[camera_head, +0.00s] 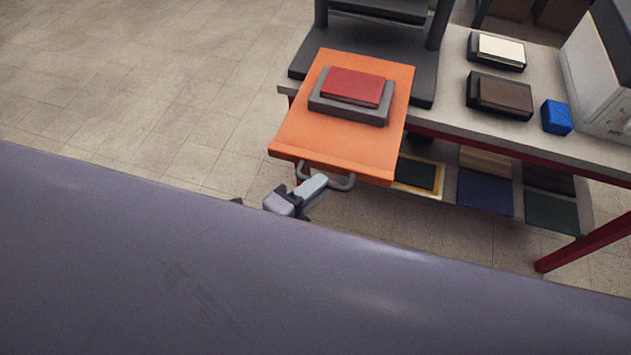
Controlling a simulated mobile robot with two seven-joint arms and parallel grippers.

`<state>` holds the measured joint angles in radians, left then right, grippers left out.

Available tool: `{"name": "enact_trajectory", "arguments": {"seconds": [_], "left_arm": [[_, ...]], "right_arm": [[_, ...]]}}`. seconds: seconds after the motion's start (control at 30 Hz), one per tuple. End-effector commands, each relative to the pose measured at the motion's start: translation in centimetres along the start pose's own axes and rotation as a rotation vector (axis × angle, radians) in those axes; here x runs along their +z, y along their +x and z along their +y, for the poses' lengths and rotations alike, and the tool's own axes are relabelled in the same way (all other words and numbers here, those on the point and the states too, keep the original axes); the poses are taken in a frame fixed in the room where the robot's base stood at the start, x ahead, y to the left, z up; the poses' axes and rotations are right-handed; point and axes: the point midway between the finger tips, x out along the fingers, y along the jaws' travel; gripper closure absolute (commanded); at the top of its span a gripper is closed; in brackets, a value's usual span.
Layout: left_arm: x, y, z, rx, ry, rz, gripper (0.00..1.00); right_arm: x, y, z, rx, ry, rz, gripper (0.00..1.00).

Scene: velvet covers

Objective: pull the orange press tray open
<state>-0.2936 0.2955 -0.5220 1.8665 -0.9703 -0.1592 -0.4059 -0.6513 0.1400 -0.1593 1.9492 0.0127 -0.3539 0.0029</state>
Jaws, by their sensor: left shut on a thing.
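The orange press tray (297,125) sticks out from the dark press (425,90) past the front edge of the workbench. A red velvet cover (353,87) lies on a grey block (350,109) on the tray. A grey bar handle (341,183) is on the tray's front edge. My left gripper (318,186) is at this handle and shut on it. Its fingers overlap the left and middle part of the bar. The rest of the left arm is mostly hidden behind the large purple-grey surface in the foreground. My right gripper is not in view.
The workbench (450,112) holds a brown cover (504,93), a cream one (501,50), a blue block (556,117) and a white machine (603,75) at right. A lower shelf holds several flat pieces. A red leg (585,241) stands at lower right. Floor at left is clear.

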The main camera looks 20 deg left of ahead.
Motion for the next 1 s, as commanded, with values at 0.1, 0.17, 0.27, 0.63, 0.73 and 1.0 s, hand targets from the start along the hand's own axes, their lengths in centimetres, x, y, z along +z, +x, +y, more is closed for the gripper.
{"name": "enact_trajectory", "arguments": {"seconds": [0.1, 0.17, 0.27, 0.63, 0.73, 1.0], "left_arm": [[0.0, -0.1, 0.1, 0.001, 0.001, -0.002, 1.0], [0.0, -0.1, 0.0, 0.0, 0.001, -0.002, 1.0], [0.0, -0.1, 0.0, 0.0, 0.001, -0.002, 1.0], [0.0, -0.1, 0.0, 0.0, 0.001, -0.001, 0.6], [0.0, -0.1, 0.0, 0.0, 0.001, -0.001, 0.6], [0.0, -1.6, 0.2, 0.001, 0.0, -0.001, 0.6]], "right_arm": [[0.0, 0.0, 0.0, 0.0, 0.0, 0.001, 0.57], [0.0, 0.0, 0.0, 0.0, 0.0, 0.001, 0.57], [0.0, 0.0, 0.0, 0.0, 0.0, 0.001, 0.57], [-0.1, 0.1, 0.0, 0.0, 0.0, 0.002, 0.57], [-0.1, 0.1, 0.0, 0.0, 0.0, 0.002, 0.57], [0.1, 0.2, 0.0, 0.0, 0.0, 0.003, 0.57]]}}
